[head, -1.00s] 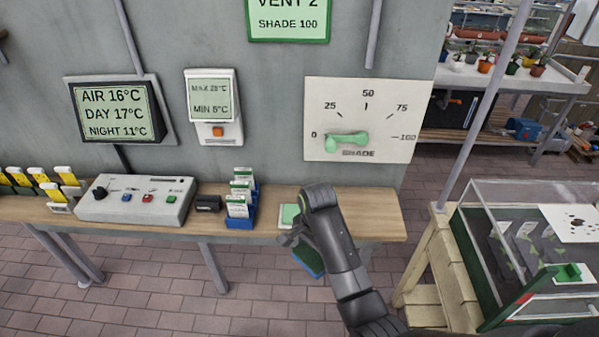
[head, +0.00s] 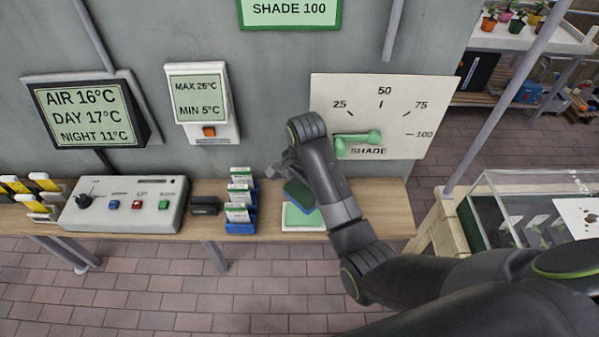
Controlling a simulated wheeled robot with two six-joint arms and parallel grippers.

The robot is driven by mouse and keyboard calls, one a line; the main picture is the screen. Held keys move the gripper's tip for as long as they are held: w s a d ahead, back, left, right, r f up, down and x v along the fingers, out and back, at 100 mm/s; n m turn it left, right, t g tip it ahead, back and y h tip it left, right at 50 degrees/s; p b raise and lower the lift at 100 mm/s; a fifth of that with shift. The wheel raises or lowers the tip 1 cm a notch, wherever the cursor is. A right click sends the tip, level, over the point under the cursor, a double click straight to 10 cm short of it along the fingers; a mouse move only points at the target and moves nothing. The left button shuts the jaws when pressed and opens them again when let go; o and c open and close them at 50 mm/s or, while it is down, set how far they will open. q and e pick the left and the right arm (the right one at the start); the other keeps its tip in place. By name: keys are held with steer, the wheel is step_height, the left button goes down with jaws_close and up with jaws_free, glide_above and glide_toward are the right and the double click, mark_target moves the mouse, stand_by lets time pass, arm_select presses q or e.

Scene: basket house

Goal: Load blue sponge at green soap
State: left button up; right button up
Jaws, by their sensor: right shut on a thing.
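My right gripper (head: 284,174) is above the shelf, shut on the blue sponge (head: 302,196). The sponge has a dark green face and a blue edge, and it is held tilted. Below it on the wooden shelf lies the green soap (head: 304,216), a pale green slab in a shallow white dish. The sponge overlaps the back of the soap in the picture; I cannot tell whether they touch. My right arm hides part of the dish's right side. My left gripper is not in view.
On the shelf (head: 385,205), a blue card rack (head: 241,226), a black block (head: 204,206) and a grey control box (head: 125,207) stand left of the dish. A dial panel (head: 400,95) with a green lever is on the wall behind. The shelf's right end is clear.

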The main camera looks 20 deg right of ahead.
mark_target(305, 200)
steer(key=shift+f, duration=0.25)
steer(key=shift+s+f, duration=0.15)
steer(key=shift+f, duration=0.05)
steer(key=f, duration=0.3)
steer(key=shift+s, duration=0.4)
steer(key=shift+w+f, duration=0.2)
steer(key=shift+f, duration=0.6)
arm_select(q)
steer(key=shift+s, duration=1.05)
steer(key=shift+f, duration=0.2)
arm_select(e)
steer(key=shift+f, duration=0.5)
